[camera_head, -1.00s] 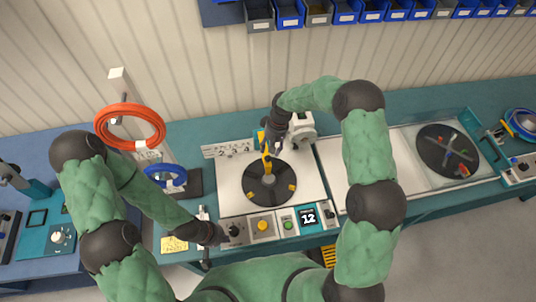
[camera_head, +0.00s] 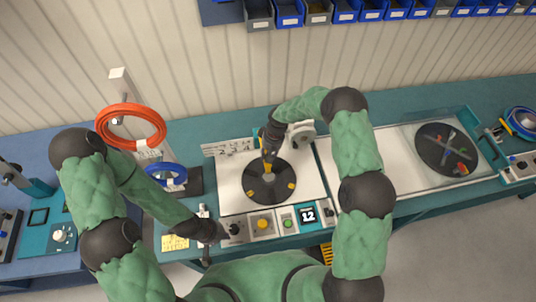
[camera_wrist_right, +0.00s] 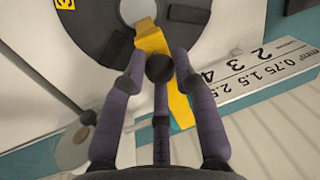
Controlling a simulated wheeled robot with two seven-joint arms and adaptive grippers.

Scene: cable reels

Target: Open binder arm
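The yellow binder arm (camera_wrist_right: 178,105) shows in the right wrist view, running from the dark reel disc (camera_wrist_right: 95,25) past my fingers. In the head view the right gripper (camera_head: 268,152) is over the back of the disc (camera_head: 257,192) and hides part of the yellow arm (camera_head: 266,166). My left gripper (camera_head: 208,240) is at the station's front left; its fingers are too small to read.
A numbered scale plate (camera_wrist_right: 262,75) lies beside the right gripper. The front panel has a yellow button (camera_head: 263,224) and a display reading 12 (camera_head: 308,215). Orange cable (camera_head: 130,125) and blue cable (camera_head: 166,175) coils hang at the left.

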